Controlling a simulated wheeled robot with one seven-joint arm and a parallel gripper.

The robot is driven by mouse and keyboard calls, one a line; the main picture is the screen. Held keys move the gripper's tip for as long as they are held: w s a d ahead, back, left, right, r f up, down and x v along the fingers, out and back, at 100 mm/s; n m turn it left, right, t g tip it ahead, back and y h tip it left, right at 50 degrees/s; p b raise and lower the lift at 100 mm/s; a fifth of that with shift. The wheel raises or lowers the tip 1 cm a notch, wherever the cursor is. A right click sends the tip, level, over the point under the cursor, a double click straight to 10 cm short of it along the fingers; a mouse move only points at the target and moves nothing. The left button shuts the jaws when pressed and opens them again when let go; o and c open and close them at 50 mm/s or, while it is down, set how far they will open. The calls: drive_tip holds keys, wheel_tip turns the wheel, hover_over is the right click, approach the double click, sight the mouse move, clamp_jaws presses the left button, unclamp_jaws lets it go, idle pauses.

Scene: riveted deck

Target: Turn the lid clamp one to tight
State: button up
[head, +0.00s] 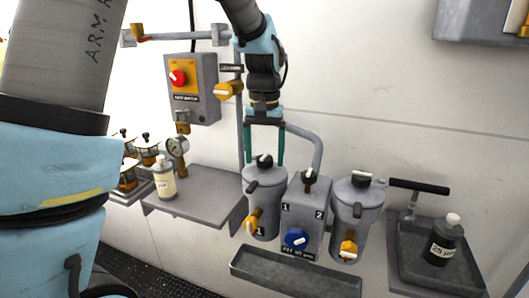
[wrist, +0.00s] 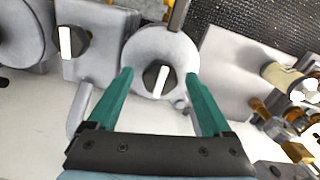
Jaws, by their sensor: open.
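Lid clamp one is the dark knob (head: 265,160) on the lid of the grey canister marked 1 (head: 265,185). In the wrist view the clamp (wrist: 157,79) is black with a white bar that stands slightly tilted from the picture's vertical. My gripper (head: 266,164) points down over this canister. It is open and empty. In the wrist view its green fingers (wrist: 158,73) are on either side of the clamp with a clear gap each side. I cannot tell whether the fingertips are level with the clamp or above it.
A grey box with a blue dial (head: 298,239) stands close beside canister 1. Canister 2 (head: 357,205) stands further right with its own black clamp. A pipe (head: 308,139) runs behind. A grey shelf (head: 205,188) with a bottle (head: 164,178) is left.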

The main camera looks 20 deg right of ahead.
clamp_jaws()
idle(0.8)
